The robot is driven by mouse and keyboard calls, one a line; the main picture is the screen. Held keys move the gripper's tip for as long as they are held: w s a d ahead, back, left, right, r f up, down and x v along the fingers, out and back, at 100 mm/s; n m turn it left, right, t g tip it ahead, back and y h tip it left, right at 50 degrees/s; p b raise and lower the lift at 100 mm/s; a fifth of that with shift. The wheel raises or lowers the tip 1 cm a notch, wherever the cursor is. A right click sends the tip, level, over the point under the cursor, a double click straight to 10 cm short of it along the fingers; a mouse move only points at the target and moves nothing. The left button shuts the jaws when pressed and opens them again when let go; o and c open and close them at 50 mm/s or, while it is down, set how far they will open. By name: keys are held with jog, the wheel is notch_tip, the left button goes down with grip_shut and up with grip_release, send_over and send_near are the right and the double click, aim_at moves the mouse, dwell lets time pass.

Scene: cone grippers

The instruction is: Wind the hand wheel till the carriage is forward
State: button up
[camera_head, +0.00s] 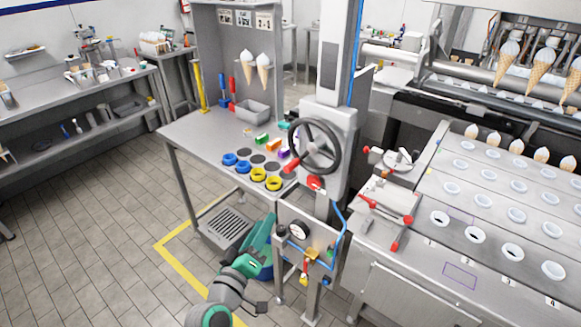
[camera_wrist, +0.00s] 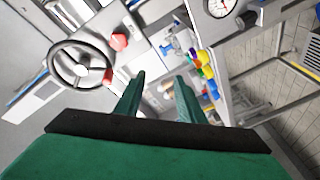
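The hand wheel (camera_head: 315,147) is a dark spoked ring on a grey column, with a red handle (camera_head: 291,166) at its lower left. In the wrist view the wheel (camera_wrist: 80,64) is at the upper left, its red handle (camera_wrist: 108,76) at its right side. My gripper (camera_wrist: 160,76) has two green fingers, apart with nothing between them. It stays clear of the wheel, which lies left of the fingers in the wrist view. In the head view my arm is low in the middle, below the wheel. I cannot tell which part is the carriage.
A red knob (camera_head: 315,183) is below the wheel. A pressure gauge (camera_head: 299,231) and blue hose are on the panel beneath. A steel table (camera_head: 193,130) with blue and yellow rings stands left. The cone machine (camera_head: 400,285) fills the right. Tiled floor (camera_head: 90,240) is open left.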

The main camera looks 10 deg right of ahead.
aim_at(285, 170)
notch_tip(285, 170, up, 12)
jog(key=w+d+m+g+h, duration=0.1)
jog(key=m+g+h, duration=0.3)
jog(key=m, duration=0.1)
jog(key=x, duration=1)
jog(key=shift+w+d+r, duration=0.25)
grip_shut()
jog(key=shift+a, duration=0.15)
